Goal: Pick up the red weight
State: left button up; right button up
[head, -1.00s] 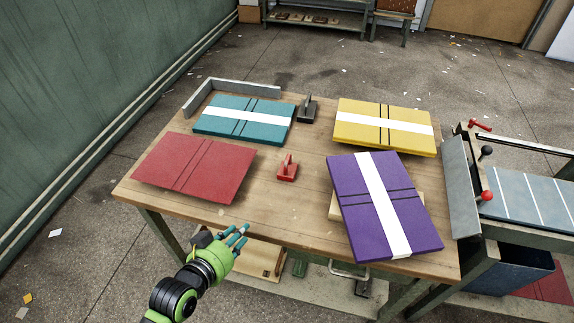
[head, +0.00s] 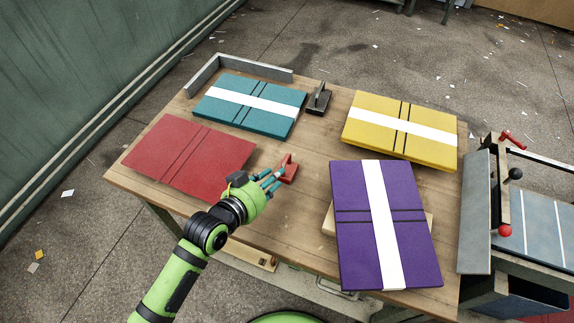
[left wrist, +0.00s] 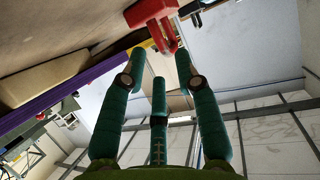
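The red weight (head: 289,169) stands on the wooden table between the red board and the purple board. It has a flat base and an upright handle. My left gripper (head: 275,181) has its teal fingers apart and pointing at the weight, just at its near left side. In the left wrist view the red weight (left wrist: 152,17) is at the top, beyond the fingertips (left wrist: 160,66), with its handle in line with the space between them. I cannot tell whether any finger touches it. My right gripper is not in view.
A red board (head: 190,155) lies left, a teal board (head: 250,104) behind it, a yellow board (head: 400,131) back right and a purple board (head: 415,245) right. A black weight (head: 319,99) stands at the back. A grey angled fence (head: 240,68) edges the far left corner.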

aim_at(291, 168)
pick_arm(q)
jog(key=x, duration=0.3)
jog(key=shift+w+d, duration=0.25)
jog(key=shift+w, duration=0.1)
jog(key=shift+w+d+f, duration=0.15)
jog(key=shift+w, duration=0.05)
grip_shut()
jog(key=shift+r+p, duration=0.2)
jog(key=shift+p, duration=0.1)
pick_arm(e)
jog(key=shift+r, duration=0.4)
